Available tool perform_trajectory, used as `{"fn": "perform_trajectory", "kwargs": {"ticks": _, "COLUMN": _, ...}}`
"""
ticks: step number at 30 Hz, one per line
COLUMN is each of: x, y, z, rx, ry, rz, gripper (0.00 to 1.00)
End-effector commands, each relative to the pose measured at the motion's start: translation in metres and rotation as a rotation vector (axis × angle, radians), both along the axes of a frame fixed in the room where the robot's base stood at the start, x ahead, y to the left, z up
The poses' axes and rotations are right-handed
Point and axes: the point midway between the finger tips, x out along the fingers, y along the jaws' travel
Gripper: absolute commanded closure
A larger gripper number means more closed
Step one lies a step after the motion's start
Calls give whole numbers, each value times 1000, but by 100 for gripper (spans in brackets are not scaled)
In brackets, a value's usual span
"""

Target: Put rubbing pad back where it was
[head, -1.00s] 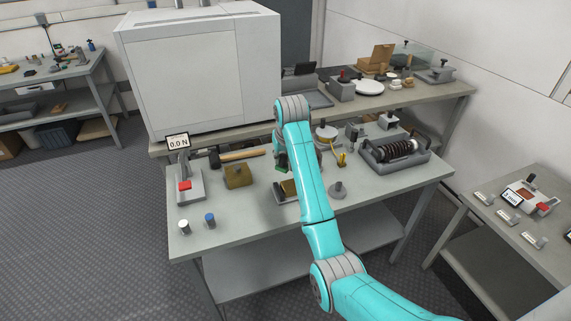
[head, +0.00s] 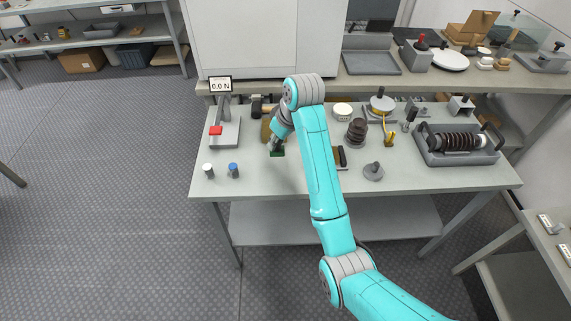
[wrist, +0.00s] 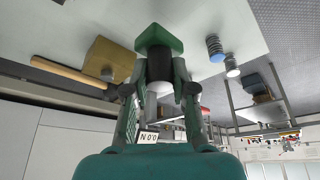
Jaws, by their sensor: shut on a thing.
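The rubbing pad appears to be the dark green block (head: 277,153) at my gripper's tips in the head view. It also shows in the wrist view (wrist: 158,38) as a green block across the fingertips. My gripper (head: 276,145) is shut on it, over the front left part of the workbench (head: 260,183). The pad is right of the white-topped cap (head: 208,170) and the blue-topped cap (head: 233,169), in front of the tan block (head: 265,128). I cannot tell whether the pad touches the bench.
The force gauge stand (head: 226,130), reading 0.0 N, is at back left. A dark-and-tan item (head: 341,157), partly hidden by my arm, and a knobbed grey disc (head: 373,171) are to the right. A tray with a ribbed insulator (head: 458,142) is far right.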

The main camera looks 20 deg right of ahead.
Motion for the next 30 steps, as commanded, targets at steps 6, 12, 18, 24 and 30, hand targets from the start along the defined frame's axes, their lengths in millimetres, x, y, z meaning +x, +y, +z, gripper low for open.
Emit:
{"fn": "perform_trajectory", "kwargs": {"ticks": 6, "x": -1, "y": 0, "z": -38, "rx": 0, "ry": 2, "rz": -1, "gripper": 100}}
{"fn": "perform_trajectory", "kwargs": {"ticks": 12, "x": 0, "y": 0, "z": -53, "rx": 0, "ry": 1, "rz": -1, "gripper": 100}}
{"fn": "perform_trajectory", "kwargs": {"ticks": 18, "x": -1, "y": 0, "z": -76, "rx": 0, "ry": 4, "rz": -2, "gripper": 100}}
{"fn": "perform_trajectory", "kwargs": {"ticks": 24, "x": 0, "y": 0, "z": -89, "rx": 0, "ry": 0, "rz": -2, "gripper": 100}}
{"fn": "perform_trajectory", "kwargs": {"ticks": 30, "x": 0, "y": 0, "z": -89, "rx": 0, "ry": 0, "rz": -2, "gripper": 100}}
